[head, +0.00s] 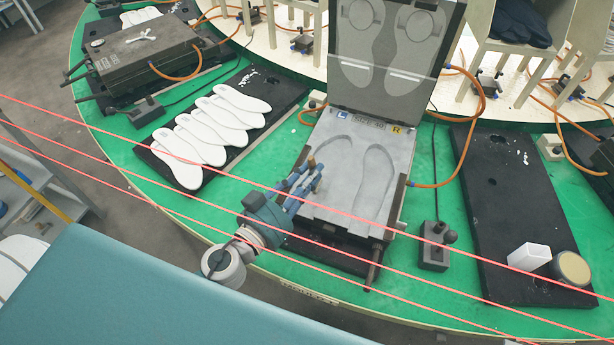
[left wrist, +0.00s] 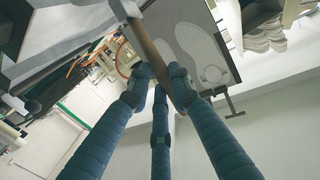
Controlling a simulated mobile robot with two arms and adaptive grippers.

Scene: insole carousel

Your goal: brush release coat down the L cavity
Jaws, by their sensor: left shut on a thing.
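An open grey mould (head: 350,190) marked L, SIZE 40 and R stands on the green carousel. Its L cavity (head: 336,150) is on the left, partly hidden by my left gripper; the R cavity (head: 375,180) is clear. My left gripper (head: 305,178) reaches over the mould's left edge. Its blue fingers are shut on a brush with a brown wooden handle (left wrist: 150,48). In the left wrist view the handle runs between the fingertips (left wrist: 163,85). My right gripper is not in view.
The raised lid (head: 385,85) stands behind the mould. White insoles (head: 210,130) lie on a black mat to the left. A white block (head: 529,257) and a round tub (head: 572,267) are on the right mat. A control box (head: 434,250) and orange hoses (head: 470,130) flank the mould.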

